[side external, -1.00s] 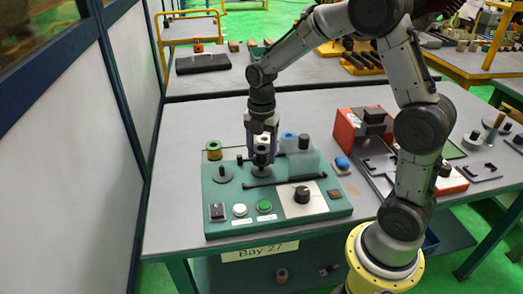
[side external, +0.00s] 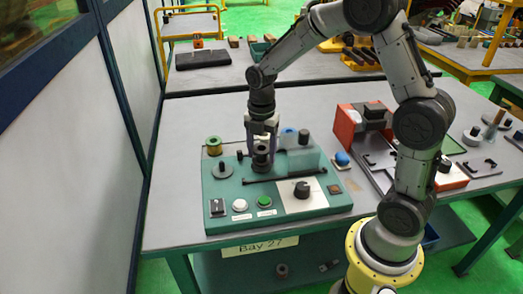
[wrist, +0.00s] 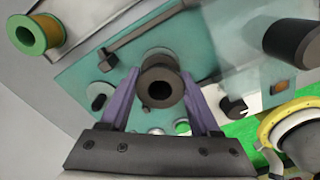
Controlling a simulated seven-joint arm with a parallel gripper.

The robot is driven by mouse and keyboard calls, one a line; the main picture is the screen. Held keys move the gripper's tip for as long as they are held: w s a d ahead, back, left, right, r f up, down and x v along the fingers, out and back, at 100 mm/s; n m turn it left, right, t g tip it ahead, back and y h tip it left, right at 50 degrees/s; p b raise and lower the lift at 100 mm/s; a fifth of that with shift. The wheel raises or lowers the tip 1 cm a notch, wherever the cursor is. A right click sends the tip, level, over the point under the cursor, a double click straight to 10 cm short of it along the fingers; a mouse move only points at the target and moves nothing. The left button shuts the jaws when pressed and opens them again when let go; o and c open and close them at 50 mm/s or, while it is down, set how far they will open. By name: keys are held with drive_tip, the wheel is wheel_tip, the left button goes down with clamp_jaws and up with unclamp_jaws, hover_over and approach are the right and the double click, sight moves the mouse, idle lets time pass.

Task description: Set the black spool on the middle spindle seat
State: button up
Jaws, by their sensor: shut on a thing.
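The black spool (side external: 261,155) is between the fingers of my gripper (side external: 262,136), low over the middle of the teal winding panel. In the wrist view the spool (wrist: 160,85) shows its round end and dark bore between the two purple fingers of my gripper (wrist: 158,105), which is shut on it. A grey disc (wrist: 156,53), which looks like the middle spindle seat, shows partly behind the spool. The spool hides most of that seat, so I cannot tell whether the spool touches it. The spool looks about upright in the side view.
A green-and-copper spool (side external: 213,145) stands at the panel's back left. An empty left seat with a dark pin (side external: 222,170) is nearby. A clear guard (side external: 300,160) and a dark cylinder (side external: 304,138) are to the right. Buttons and a black knob (side external: 302,189) line the panel's front.

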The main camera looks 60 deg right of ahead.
drive_tip(key=shift+f, duration=0.55)
idle(0.4)
drive_tip(key=o, duration=1.4)
drive_tip(key=shift+o, duration=0.4)
drive_tip(key=shift+r, duration=0.1)
drive_tip(key=shift+r, duration=3.45)
